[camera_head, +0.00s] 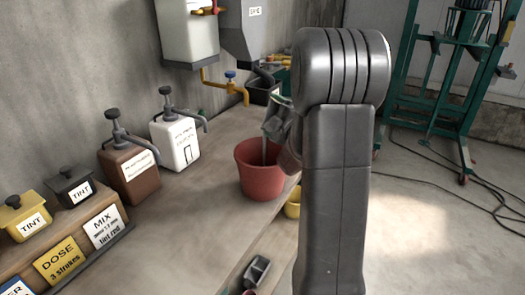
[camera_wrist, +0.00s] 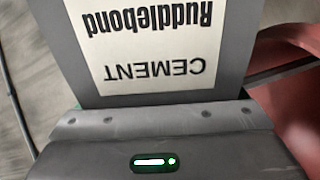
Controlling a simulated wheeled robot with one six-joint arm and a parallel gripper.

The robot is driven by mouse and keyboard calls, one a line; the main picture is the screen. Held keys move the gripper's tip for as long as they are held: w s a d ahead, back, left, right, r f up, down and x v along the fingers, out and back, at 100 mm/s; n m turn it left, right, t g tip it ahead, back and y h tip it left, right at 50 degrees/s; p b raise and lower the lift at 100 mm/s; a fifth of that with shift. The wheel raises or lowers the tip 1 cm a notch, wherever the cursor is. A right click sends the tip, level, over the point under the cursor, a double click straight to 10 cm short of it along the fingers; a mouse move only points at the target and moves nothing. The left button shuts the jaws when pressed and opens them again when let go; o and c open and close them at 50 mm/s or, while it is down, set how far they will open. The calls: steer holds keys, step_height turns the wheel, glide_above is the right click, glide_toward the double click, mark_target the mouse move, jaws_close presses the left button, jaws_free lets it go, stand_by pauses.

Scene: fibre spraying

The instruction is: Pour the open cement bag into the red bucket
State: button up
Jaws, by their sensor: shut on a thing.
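The red bucket (camera_head: 262,180) stands upright near the bench's right edge, open at the top. The grey cement bag (camera_head: 275,122) is tilted over the bucket, mostly hidden behind my arm. A thin grey streak runs down from it into the bucket's mouth. In the wrist view the bag (camera_wrist: 88,75) fills the top middle, its white "CEMENT Ruddlebond" label upside down. My gripper (camera_wrist: 155,125) is shut on the bag along a wide dark bar with a green light. The bucket (camera_wrist: 305,125) shows at the right of that view. The bucket's contents are hidden.
A white pump container (camera_head: 177,142) and a brown one (camera_head: 132,170) stand by the wall, left of the bucket. A yellow tap (camera_head: 225,85) juts out behind it. Tint pots and signs fill the front left. A green frame (camera_head: 440,90) stands at the right.

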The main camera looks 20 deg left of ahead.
steer(key=shift+s+d+n+b, duration=0.9)
steer(key=shift+s+d+b, duration=0.9)
steer(key=shift+s+b, duration=0.8)
steer(key=shift+n, duration=0.8)
steer(key=shift+s+a+f+b+x, duration=0.1)
steer(key=shift+f+b+x, duration=0.05)
steer(key=shift+b+x, duration=0.75)
steer(key=shift+s+a+f+b+x, duration=0.1)
steer(key=shift+s+f+b+x, duration=0.05)
steer(key=shift+b+x, duration=0.8)
steer(key=shift+s+a+f+b+x, duration=0.15)
steer(key=shift+b+x, duration=0.45)
steer(key=shift+x, duration=0.55)
steer(key=s+d+n+b, duration=0.1)
steer(key=s+d+b, duration=0.2)
steer(key=s+d, duration=0.1)
steer(key=shift+d+n, duration=0.25)
steer(key=shift+n, duration=0.15)
steer(key=shift+s+a+r+n+b, duration=0.1)
steer(key=shift+s+a+n+b, duration=0.2)
steer(key=shift+n+b, duration=0.85)
steer(key=shift+s+a+n+b, duration=0.15)
steer(key=shift+s+n+b, duration=0.3)
steer(key=shift+b, duration=1.2)
